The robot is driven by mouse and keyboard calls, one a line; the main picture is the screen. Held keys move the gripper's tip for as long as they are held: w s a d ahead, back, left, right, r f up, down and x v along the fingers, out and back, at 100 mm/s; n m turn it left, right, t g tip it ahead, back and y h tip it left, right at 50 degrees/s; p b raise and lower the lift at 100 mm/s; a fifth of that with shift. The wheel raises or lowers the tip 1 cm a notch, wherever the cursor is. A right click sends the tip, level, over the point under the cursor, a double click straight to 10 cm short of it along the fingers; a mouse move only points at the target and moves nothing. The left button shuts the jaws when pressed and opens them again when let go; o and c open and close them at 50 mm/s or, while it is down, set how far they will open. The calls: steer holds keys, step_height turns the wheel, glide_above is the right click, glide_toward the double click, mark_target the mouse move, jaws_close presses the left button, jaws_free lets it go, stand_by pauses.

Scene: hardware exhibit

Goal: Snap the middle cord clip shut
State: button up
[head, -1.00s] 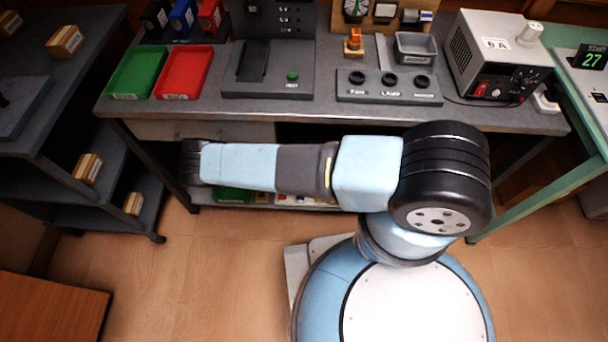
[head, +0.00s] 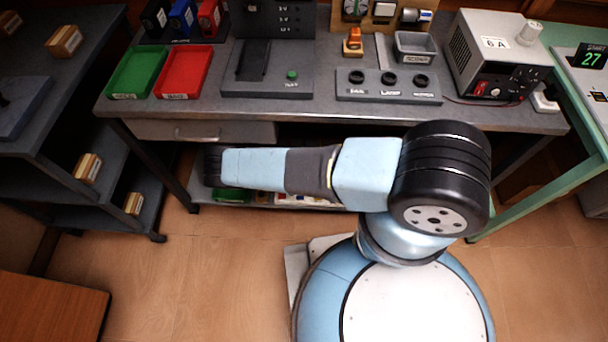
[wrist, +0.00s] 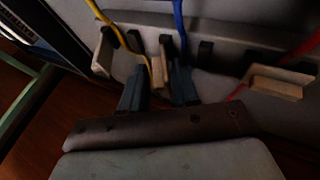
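In the wrist view, three cord clips with cream parts and black blocks line a pale grey panel. The middle cord clip (wrist: 159,69) is near the picture's centre, with a blue cord (wrist: 180,22) running down close to its right. My gripper (wrist: 158,84) has its two dark fingers apart, one on each side of the middle clip's cream part. I cannot tell whether they touch it. The left clip (wrist: 102,53) and right clip (wrist: 277,83) stand to either side. In the head view my gripper and the clips are hidden.
A yellow cord (wrist: 117,30) passes between the left and middle clips; a red-orange cord (wrist: 303,46) is at right. In the head view, the grey workbench (head: 320,112) carries a green tray (head: 138,72), red tray (head: 183,71) and power supply (head: 495,52).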

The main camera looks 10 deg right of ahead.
jaws_close()
steer(key=shift+s, duration=0.15)
steer(key=shift+s+f+h, duration=0.1)
steer(key=shift+f+h, duration=0.1)
steer(key=shift+h, duration=0.2)
steer(key=shift+a+h, duration=0.15)
steer(key=shift+h, duration=0.35)
steer(key=shift+a+f+g+h, duration=0.1)
steer(key=shift+f+g+h, duration=0.05)
steer(key=shift+g+h, duration=0.15)
steer(key=shift+a+n+h, duration=0.1)
steer(key=shift+n+h, duration=0.2)
